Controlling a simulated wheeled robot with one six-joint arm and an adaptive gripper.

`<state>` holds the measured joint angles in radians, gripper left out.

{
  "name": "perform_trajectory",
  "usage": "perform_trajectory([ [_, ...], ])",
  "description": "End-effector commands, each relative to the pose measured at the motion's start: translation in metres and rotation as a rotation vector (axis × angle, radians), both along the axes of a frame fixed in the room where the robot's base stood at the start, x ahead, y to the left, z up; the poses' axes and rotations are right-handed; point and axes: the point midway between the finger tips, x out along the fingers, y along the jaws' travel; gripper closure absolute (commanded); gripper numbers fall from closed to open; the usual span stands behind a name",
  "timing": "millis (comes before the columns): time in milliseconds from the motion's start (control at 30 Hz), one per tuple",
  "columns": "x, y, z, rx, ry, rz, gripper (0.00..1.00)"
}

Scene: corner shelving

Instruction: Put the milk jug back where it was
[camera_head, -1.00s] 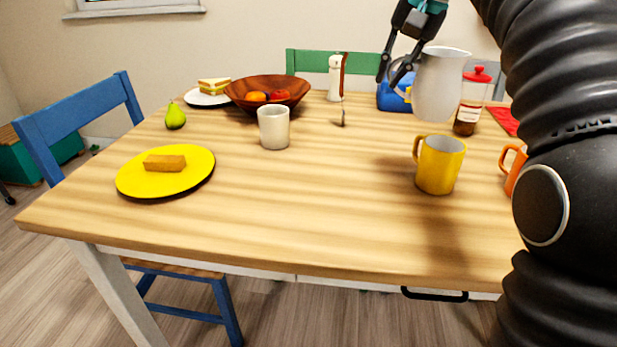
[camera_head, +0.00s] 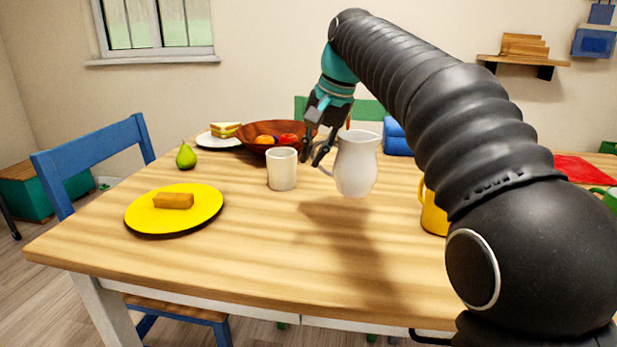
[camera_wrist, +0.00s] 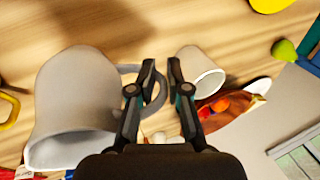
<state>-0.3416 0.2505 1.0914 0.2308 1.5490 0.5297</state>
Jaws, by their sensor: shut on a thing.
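The white milk jug (camera_head: 356,164) is upright in the head view, to the right of the cream cup, and looks a little above the table, its shadow falling in front. My gripper (camera_head: 317,160) is at its left side, shut on the jug's handle. In the wrist view my gripper (camera_wrist: 160,80) has its fingers at the handle, and the jug body (camera_wrist: 75,105) lies to the left. The cream cup (camera_head: 282,169) stands just left of my fingers; it also shows in the wrist view (camera_wrist: 200,72).
A yellow mug (camera_head: 432,214) is partly hidden behind my arm. The wooden fruit bowl (camera_head: 250,132) stands behind the cream cup. A yellow plate (camera_head: 205,210) with a brown block (camera_head: 174,201) is at the left, near a pear (camera_head: 186,157). The table's front middle (camera_head: 290,260) is clear.

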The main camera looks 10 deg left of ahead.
Motion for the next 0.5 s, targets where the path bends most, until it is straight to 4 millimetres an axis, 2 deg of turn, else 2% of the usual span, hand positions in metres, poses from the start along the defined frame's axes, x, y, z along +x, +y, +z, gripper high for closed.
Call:
perform_trajectory([
  [100, 0.001, 0.009, -0.005, 0.001, -0.002, 0.0, 1.0],
  [233, 0.001, 0.011, -0.012, 0.0, -0.002, -0.001, 1.0],
  [500, 0.001, 0.011, -0.044, 0.0, -0.002, -0.001, 1.0],
])
